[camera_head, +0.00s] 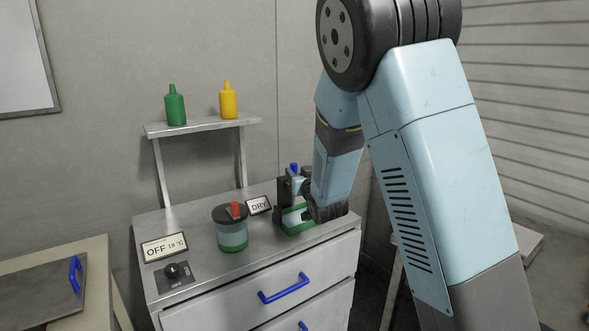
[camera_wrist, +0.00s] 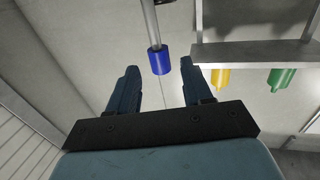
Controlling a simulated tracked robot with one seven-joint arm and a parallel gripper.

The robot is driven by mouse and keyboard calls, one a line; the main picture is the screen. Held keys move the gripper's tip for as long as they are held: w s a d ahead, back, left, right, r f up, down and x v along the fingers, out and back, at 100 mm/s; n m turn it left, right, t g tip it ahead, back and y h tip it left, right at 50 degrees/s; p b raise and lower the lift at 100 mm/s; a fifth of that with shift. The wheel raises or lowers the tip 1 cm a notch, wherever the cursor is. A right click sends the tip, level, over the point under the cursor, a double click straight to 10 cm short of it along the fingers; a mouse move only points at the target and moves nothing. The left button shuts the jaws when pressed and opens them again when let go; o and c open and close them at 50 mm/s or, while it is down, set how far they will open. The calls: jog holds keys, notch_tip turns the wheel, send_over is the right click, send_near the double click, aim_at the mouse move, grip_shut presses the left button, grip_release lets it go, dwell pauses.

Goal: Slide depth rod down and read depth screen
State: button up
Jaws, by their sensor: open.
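The depth rod's blue end (camera_wrist: 160,60) hangs on a thin grey rod in the wrist view. It lies between the lines of my gripper's two fingers (camera_wrist: 158,75), close to the tips, with no finger touching it that I can see. My gripper is open and empty. In the head view a blue tip (camera_head: 294,167) stands at the top of a dark device with a green base (camera_head: 296,229), beside my wrist. My wrist hides part of this device. A small screen (camera_head: 259,205) left of it reads DRY.
A pot (camera_head: 232,236) with a red knob stands left of the device. A panel (camera_head: 165,247) reads OFF 19 °C above a black dial (camera_head: 172,271). Green (camera_head: 174,107) and yellow (camera_head: 228,102) bottles stand on the rear shelf (camera_head: 200,127). A blue drawer handle (camera_head: 284,289) is in front.

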aim_at(295, 169)
jog(key=shift+x, duration=2.4)
jog(key=shift+c, duration=0.2)
grip_shut()
